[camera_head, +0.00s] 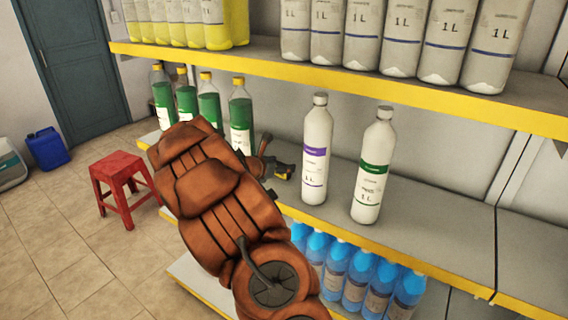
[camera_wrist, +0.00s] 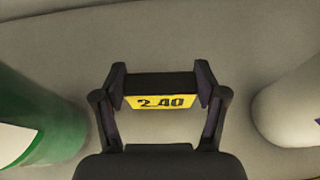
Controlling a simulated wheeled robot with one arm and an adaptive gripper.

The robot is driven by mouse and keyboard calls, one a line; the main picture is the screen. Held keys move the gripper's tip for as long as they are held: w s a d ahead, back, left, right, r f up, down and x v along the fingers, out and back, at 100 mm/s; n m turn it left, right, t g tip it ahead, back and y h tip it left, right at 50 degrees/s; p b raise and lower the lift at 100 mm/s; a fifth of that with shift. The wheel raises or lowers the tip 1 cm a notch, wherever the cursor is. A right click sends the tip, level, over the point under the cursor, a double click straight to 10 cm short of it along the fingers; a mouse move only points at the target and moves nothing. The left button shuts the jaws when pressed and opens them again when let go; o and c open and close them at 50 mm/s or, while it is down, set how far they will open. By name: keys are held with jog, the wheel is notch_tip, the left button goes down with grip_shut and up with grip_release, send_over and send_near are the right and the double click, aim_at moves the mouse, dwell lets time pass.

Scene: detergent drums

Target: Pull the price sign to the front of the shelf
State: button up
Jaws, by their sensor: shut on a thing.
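The price sign (camera_wrist: 160,102) is a small yellow plate with "2.40" in black and a dark top edge, seen in the wrist view. My gripper (camera_wrist: 168,88) is shut on it, with one finger at each end. In the head view my gripper (camera_head: 281,172) is small and dark, low over the middle shelf (camera_head: 440,212), and a bit of yellow shows at it. It is between the green bottles and the white bottle with a purple label. My arm hides part of the shelf's front edge there.
A green bottle (camera_wrist: 38,125) stands close on the left of my gripper and a white bottle (camera_wrist: 290,105) on the right. Another white bottle with a green label (camera_head: 373,165) stands further right. Blue bottles (camera_head: 360,280) fill the shelf below; the upper shelf (camera_head: 400,88) overhangs.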

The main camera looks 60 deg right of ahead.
jog(key=shift+s+a, duration=0.15)
jog(key=shift+a, duration=1.75)
jog(key=shift+s+a, duration=0.1)
jog(key=shift+a, duration=1.75)
jog(key=shift+f, duration=0.1)
jog(key=o, duration=1.8)
jog(key=v, duration=1.2)
